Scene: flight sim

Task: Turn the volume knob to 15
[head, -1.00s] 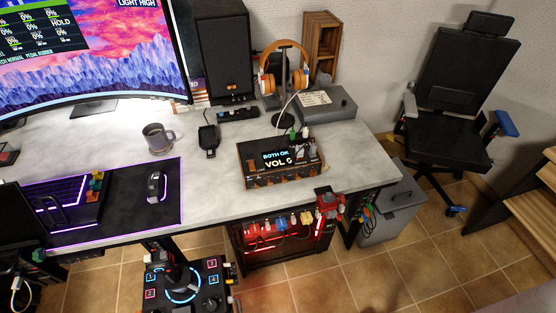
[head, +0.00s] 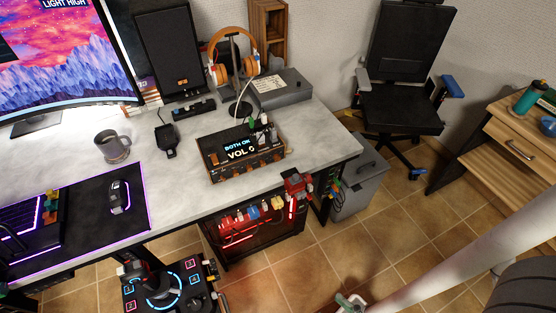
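The audio unit (head: 220,161) is a dark box with wooden sides near the desk's front right edge. Its lit display (head: 240,150) reads "BOTH OK" and "VOL 0". A row of small knobs (head: 250,167) runs along its front face; which one is the volume knob is too small to tell. Cables with coloured plugs stand at its right rear top. A pale arm link, seemingly mine, crosses the lower right of the head view. My gripper is not in view, and nothing is seen touching the unit.
Headphones on a stand (head: 233,75), a speaker (head: 171,50) and a grey box (head: 277,88) stand behind the unit. A mug (head: 112,146) and mouse (head: 119,196) are left. A joystick panel (head: 165,285) sits below the desk edge. Tiled floor (head: 370,235) is open at front right.

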